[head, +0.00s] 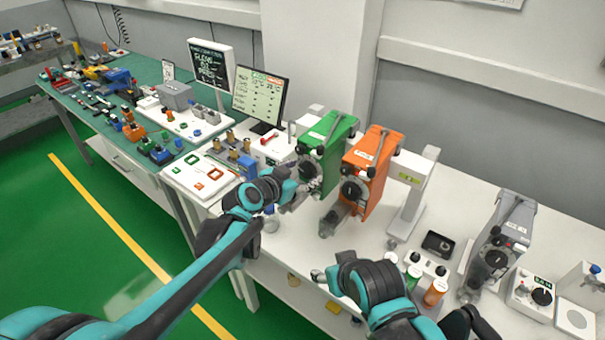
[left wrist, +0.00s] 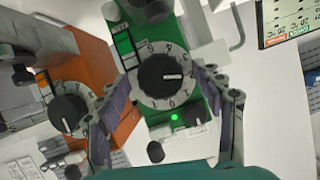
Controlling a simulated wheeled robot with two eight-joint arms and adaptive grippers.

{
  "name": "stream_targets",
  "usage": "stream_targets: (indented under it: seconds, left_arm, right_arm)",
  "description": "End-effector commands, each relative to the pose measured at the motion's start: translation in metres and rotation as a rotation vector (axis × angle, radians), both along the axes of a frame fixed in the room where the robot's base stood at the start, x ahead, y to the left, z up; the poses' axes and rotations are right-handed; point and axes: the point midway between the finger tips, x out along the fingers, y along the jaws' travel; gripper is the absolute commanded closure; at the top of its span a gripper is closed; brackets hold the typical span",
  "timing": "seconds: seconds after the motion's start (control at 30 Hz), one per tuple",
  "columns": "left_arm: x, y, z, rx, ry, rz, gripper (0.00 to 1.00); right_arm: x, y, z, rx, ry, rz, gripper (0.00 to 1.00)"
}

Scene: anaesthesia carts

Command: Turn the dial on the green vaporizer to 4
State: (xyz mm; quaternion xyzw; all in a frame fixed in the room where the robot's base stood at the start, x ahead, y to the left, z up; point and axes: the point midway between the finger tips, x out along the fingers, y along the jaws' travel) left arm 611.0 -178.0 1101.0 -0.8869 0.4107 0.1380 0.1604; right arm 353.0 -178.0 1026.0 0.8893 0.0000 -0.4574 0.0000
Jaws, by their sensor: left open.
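The green vaporizer (head: 334,145) stands upright on the white bench, left of the orange one. In the left wrist view its green body (left wrist: 128,45) carries a dial (left wrist: 164,78), a black knob on a pale numbered ring. A white pointer mark on the knob points right in that view; the numbers are too small to read surely. My left gripper (head: 290,200) is in front of this dial. In the left wrist view the left gripper (left wrist: 166,82) is open, one finger on each side of the dial; contact is unclear. My right gripper (head: 320,277) is low over the bench front, its jaws unclear.
The orange vaporizer (head: 372,172) stands close beside the green one, its own dial (left wrist: 68,114) near a left finger. A grey vaporizer (head: 505,235) is further right. A monitor (head: 260,98) stands behind on the left. Small bottles (head: 435,291) stand near the right arm.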

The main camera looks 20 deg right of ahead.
Motion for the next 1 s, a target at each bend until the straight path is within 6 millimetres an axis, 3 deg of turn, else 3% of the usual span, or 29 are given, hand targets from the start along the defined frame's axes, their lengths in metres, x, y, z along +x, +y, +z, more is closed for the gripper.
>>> stream_targets:
  seconds: [0.07, 0.23, 0.27, 0.67, 1.0]
  left_arm:
    - [0.0000, 0.0003, 0.0001, 0.000, 0.000, 0.000, 0.36]
    - [-0.0001, 0.0004, 0.0001, 0.000, 0.000, 0.000, 0.81]
    - [0.0000, 0.0005, 0.0001, 0.000, 0.000, 0.000, 0.83]
    - [0.0008, 0.0013, 0.0003, -0.033, 0.044, -0.001, 0.83]
    - [0.0029, 0.0027, 0.0001, -0.181, 0.236, -0.012, 0.83]
  right_arm:
    - [0.0000, 0.0000, 0.0001, 0.000, 0.000, 0.000, 0.42]
    - [0.0000, 0.0000, 0.0001, 0.000, 0.000, 0.000, 0.42]
    - [0.0000, 0.0000, 0.0001, 0.000, 0.000, 0.000, 0.42]
    - [0.0001, 0.0000, 0.0018, 0.000, 0.000, 0.000, 0.42]
    - [0.0000, 0.0000, 0.0062, 0.000, 0.000, 0.000, 0.42]
